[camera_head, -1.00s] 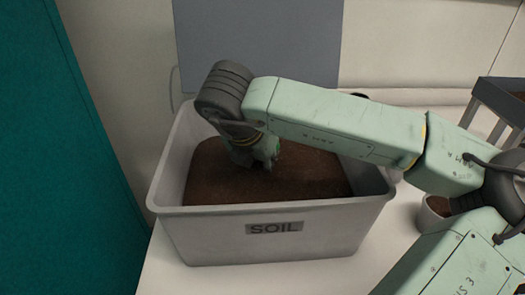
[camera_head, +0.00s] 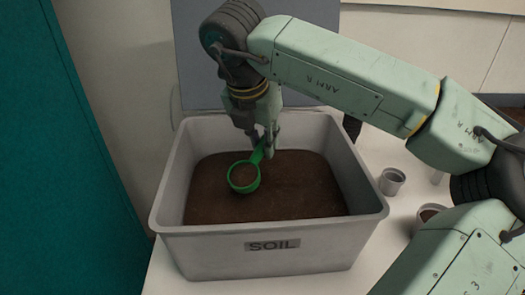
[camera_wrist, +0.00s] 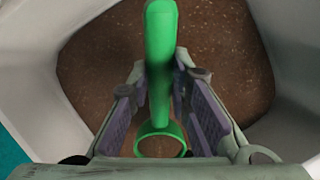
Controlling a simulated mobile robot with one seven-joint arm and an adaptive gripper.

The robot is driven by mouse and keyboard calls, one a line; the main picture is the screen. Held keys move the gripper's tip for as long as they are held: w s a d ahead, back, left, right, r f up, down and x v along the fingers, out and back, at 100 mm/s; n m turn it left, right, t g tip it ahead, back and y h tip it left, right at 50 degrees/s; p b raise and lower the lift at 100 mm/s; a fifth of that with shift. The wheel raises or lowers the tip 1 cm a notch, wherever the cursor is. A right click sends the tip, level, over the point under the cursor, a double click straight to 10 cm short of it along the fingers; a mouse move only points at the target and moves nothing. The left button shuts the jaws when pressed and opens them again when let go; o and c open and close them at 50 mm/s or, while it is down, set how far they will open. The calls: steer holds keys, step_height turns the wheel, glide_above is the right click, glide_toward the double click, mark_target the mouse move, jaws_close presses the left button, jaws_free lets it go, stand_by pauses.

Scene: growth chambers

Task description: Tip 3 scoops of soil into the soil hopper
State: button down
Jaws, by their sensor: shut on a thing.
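A grey bin (camera_head: 315,248) marked SOIL holds a broad bed of brown soil (camera_head: 300,200). My gripper (camera_head: 262,146) is over the bin, shut on the handle of a green scoop (camera_head: 257,185). The scoop's round cup hangs over the soil, its rim facing up, with brown soil showing inside the rim. In the wrist view the green handle (camera_wrist: 160,60) stands between the finger pads of my gripper (camera_wrist: 158,100), above the soil and bin walls. I cannot make out the soil hopper for certain.
A small grey cup (camera_head: 392,181) stands on the white table right of the bin. Another cup with brown contents (camera_head: 430,213) is partly hidden by my arm. A grey panel (camera_head: 190,75) stands behind the bin, and a teal wall (camera_head: 70,180) is at the left.

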steer(key=shift+g+y, duration=0.4)
steer(key=shift+g, duration=0.2)
steer(key=shift+w+d+r, duration=0.1)
steer(key=shift+r, duration=2.2)
steer(key=shift+w+r, duration=0.1)
steer(key=shift+r, duration=2.15)
